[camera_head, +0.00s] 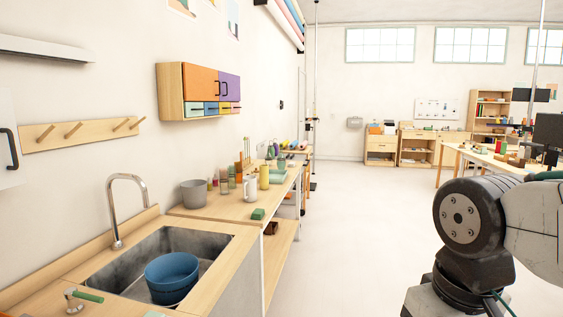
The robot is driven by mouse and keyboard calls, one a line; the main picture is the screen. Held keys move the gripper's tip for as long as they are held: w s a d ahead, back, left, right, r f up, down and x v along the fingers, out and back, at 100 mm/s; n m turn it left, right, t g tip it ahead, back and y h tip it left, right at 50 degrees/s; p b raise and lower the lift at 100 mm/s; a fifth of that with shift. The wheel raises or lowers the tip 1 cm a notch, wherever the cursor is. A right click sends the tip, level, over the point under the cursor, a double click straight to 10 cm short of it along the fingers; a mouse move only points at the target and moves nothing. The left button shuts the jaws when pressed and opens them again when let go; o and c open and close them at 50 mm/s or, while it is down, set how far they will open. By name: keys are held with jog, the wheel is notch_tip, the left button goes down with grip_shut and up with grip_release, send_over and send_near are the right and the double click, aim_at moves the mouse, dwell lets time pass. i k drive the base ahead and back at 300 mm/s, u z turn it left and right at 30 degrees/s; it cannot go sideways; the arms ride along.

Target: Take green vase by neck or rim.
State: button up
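No thing that I can clearly tell as a green vase shows in the head camera view. Several small upright things stand on the wooden counter (225,208) along the left wall, among them a yellow-green cylinder (264,177) and a small green cylinder (231,181). They are too small for me to tell whether one is a vase with a neck. Part of my arm shows at the lower right, but my gripper is out of view.
A sink (122,268) with a blue basin (171,277) and a curved tap (131,177) is at the front left. Open floor (350,230) lies in the middle.

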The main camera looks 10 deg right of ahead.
aim_at(280, 160)
jog(key=z, duration=0.15)
jog(key=i, duration=0.5)
jog(key=z, duration=0.7)
jog(key=i, duration=1.95)
jog(key=z, duration=0.4)
jog(key=i, duration=2.05)
jog(key=u, duration=0.85)
jog(key=i, duration=1.9)
jog(key=u, duration=1.2)
jog(key=i, duration=0.55)
jog(key=u, duration=0.25)
